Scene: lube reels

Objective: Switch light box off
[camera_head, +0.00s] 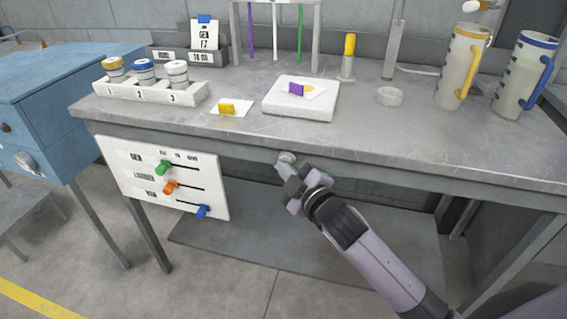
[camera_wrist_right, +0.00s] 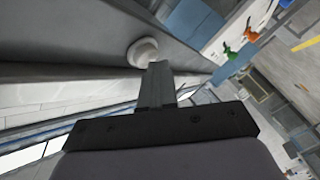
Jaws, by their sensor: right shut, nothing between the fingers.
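The light box seems to be the white slab (camera_head: 272,108) on the bench top; I cannot tell whether it is lit. A pale round knob (camera_head: 286,157) sits on the bench's front edge below the slab. My right gripper (camera_head: 288,172) is shut and empty, its tips at or just below the knob. In the right wrist view the fingertips (camera_wrist_right: 158,70) are close beside the knob (camera_wrist_right: 143,52); contact is unclear. My left gripper is out of view.
A white panel (camera_head: 130,165) with green, orange and blue sliders hangs below the bench at left. A rack (camera_head: 140,94) of capped bottles, a yellow piece (camera_head: 227,108) on a sheet, and two jugs (camera_head: 461,65) stand on the bench top (camera_head: 400,130). The bench edge is above my gripper.

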